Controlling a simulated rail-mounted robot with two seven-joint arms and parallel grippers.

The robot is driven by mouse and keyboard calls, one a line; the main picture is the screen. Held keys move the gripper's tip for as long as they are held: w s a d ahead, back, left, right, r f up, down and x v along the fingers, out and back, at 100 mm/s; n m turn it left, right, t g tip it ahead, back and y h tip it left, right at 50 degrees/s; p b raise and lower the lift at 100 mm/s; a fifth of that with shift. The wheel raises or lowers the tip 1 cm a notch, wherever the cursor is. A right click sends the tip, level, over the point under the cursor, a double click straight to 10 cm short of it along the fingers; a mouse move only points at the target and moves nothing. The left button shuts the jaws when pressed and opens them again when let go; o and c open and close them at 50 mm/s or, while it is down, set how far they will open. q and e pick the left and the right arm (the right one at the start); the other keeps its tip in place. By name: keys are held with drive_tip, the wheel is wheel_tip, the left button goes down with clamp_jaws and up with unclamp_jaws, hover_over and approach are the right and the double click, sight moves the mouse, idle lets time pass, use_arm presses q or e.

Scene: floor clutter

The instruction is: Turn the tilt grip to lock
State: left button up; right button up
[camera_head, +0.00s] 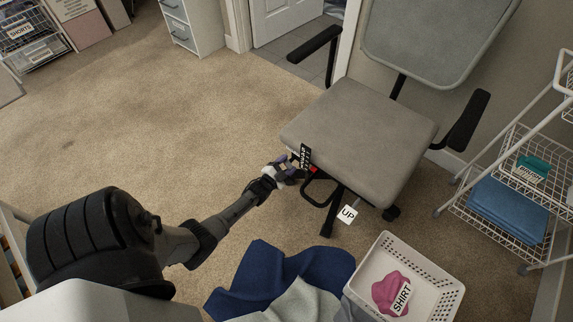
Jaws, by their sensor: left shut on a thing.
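The grey office chair (365,135) with black armrests stands right of centre. My left arm reaches in from the lower left, and its gripper (294,165) is at the front left underside of the seat. The tilt grip (291,157) is there, mostly hidden by my fingers, and my left gripper is shut on it. A black label strip (305,156) with small text and a red piece (313,170) show beside the fingers; I cannot read the strip. A white "UP" tag (347,214) hangs below the seat. My right gripper is not in view.
A white basket (448,288) with a pink shirt (391,292) stands at the lower right, beside blue and grey cloth (270,277) on the floor. A white wire cart (462,195) stands at the right. The carpet at left is clear.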

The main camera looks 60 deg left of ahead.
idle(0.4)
use_arm(q)
drive_tip(key=o, duration=0.9)
drive_tip(key=p+v, duration=0.5)
drive_tip(key=v, duration=0.9)
drive_tip(key=shift+w, duration=0.1)
